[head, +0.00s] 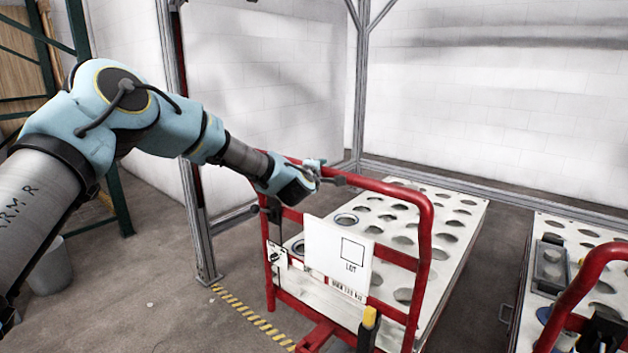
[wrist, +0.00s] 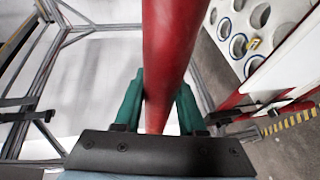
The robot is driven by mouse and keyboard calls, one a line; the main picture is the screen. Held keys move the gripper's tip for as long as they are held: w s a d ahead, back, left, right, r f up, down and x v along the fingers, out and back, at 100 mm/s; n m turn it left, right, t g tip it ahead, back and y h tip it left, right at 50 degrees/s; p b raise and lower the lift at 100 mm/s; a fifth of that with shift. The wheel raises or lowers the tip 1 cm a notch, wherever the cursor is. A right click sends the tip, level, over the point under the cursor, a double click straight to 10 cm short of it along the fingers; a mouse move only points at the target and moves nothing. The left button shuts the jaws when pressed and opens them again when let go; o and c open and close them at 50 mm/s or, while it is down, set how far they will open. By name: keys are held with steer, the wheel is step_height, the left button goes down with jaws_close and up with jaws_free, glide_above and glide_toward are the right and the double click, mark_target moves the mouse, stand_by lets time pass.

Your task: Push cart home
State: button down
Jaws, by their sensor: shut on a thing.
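A cart (head: 424,255) with a red tubular push handle and a pale deck full of round holes stands in the middle of the head view. Its handle has a white sign reading LOT (head: 340,257). My gripper (head: 318,174) is at the upper left part of the handle's top bar. In the wrist view my gripper (wrist: 158,105) has its green fingers on both sides of the red bar (wrist: 168,45), shut on it. Part of the holed deck (wrist: 240,35) also shows there. The cart's wheels are hidden.
A second cart (head: 590,285) with a red handle stands close on the right, with a narrow gap between. A metal frame post (head: 190,200) rises left of the cart. Yellow-black tape (head: 250,315) marks the floor. A grey bin (head: 50,265) stands at left.

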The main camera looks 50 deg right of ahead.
steer(key=shift+s+d+r, duration=0.2)
steer(key=shift+d+r, duration=0.05)
steer(key=shift+d, duration=0.3)
steer(key=shift+s+d+r, duration=0.15)
steer(key=shift+d+r, duration=0.1)
steer(key=shift+d, duration=0.25)
steer(key=c, duration=0.8)
jaws_free()
steer(key=o, duration=0.3)
steer(key=shift+f, duration=0.1)
steer(key=shift+w+a+f, duration=0.1)
steer(key=shift+f, duration=0.05)
steer(key=b+v, duration=0.2)
steer(key=v, duration=0.8)
steer(key=shift+a, duration=0.4)
